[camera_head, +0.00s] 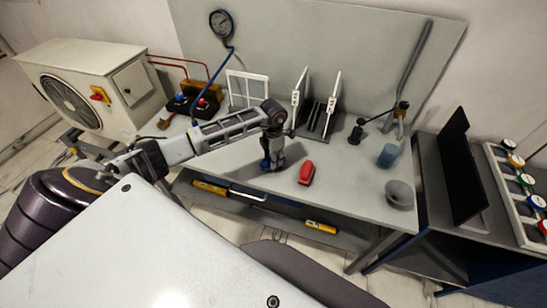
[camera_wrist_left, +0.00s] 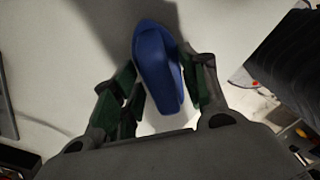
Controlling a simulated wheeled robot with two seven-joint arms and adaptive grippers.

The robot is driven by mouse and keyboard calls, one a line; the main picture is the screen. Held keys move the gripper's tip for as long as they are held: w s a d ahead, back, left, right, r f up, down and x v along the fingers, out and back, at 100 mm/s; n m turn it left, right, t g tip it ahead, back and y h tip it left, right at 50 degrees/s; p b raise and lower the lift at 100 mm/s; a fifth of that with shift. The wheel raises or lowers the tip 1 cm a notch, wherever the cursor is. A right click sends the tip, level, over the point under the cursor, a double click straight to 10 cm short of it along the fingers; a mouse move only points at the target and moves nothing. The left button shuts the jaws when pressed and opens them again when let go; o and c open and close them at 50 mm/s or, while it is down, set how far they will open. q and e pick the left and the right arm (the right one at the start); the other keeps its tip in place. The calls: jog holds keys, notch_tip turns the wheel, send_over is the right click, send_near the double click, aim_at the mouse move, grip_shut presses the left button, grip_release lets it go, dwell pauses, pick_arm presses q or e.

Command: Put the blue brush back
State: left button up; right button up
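The blue brush (camera_wrist_left: 158,62) lies between the green-padded fingers of my left gripper (camera_wrist_left: 160,80) in the left wrist view. Both fingers sit against its sides, so the gripper looks shut on it. In the head view my left gripper (camera_head: 271,160) points down at the grey workbench (camera_head: 345,190), and only a little of the blue brush (camera_head: 265,164) shows beside the fingers. The brush is at or just above the bench top. My right gripper is in neither view.
A red object (camera_head: 306,172) lies just right of my left gripper. Behind stand a white-framed panel (camera_head: 247,90) and a rack with white uprights (camera_head: 318,110). A blue cup (camera_head: 388,155) and a grey bowl (camera_head: 399,194) stand at the right. The front middle-right bench is clear.

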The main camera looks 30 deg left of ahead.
pick_arm(q)
jog(key=shift+r, duration=0.1)
notch_tip(320, 180, up, 12)
jog(key=b, duration=0.2)
dwell(0.8)
